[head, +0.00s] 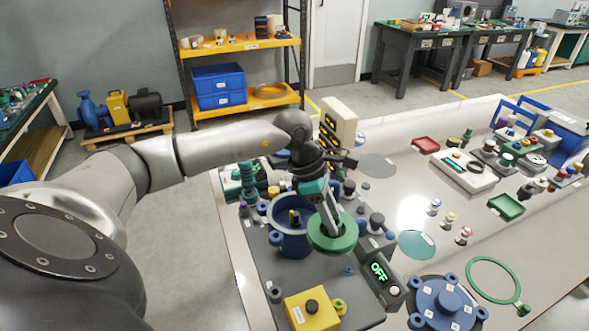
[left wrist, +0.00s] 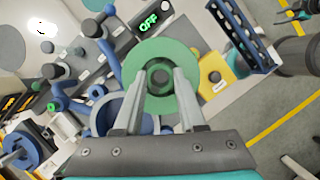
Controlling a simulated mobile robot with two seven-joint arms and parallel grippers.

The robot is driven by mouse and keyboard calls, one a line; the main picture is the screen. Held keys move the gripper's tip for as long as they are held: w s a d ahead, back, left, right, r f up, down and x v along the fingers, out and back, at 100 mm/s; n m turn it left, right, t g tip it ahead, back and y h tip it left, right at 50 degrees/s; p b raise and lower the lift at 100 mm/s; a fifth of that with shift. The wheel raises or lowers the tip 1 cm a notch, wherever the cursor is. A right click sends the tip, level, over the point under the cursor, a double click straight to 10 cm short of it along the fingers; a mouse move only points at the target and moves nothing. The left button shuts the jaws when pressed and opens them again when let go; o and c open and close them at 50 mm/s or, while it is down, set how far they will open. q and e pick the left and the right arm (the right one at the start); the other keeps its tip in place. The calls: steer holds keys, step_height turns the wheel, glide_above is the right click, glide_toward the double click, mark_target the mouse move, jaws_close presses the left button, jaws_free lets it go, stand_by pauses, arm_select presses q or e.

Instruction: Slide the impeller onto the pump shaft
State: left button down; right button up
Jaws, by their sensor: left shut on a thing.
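The green impeller (head: 347,236), a round disc with a dark centre, is held in my left gripper (head: 327,221), which is shut on its hub. It also shows in the left wrist view (left wrist: 138,72) between the two fingertips. The blue pump casing (head: 290,245) stands open at the top on a dark base, just left of the impeller in the head view. The brass-coloured pump shaft (head: 294,217) stands up inside it. The impeller is apart from the shaft, to its right and nearer the camera. My right gripper is not in view.
A yellow box (head: 311,309) with a black knob and a display reading OFF (head: 379,271) stand on the same base. A blue flanged cover (head: 446,302) and a green ring (head: 497,264) lie to the right. A cream upright unit (head: 340,120) stands behind.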

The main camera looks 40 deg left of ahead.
arm_select(q)
steer(key=w+a+r+n+t+y+p, duration=0.1)
steer(key=a+n+y+p, duration=0.1)
steer(key=a+n, duration=0.4)
steer(key=w+a+r+n+t+y+p, duration=0.1)
steer(key=w+a+r+n+y+p, duration=0.1)
steer(key=a+n, duration=0.4)
steer(key=shift+n, duration=0.3)
steer(key=shift+s+a+f+b, duration=0.15)
steer(key=shift+f+b, duration=1.45)
steer(key=shift+f, duration=0.7)
steer(key=shift+f, duration=0.15)
steer(key=shift+f+b, duration=0.95)
steer(key=shift+f, duration=0.15)
steer(key=shift+f+b, duration=0.55)
steer(key=shift+b, duration=0.05)
steer(key=shift+f+b, duration=0.95)
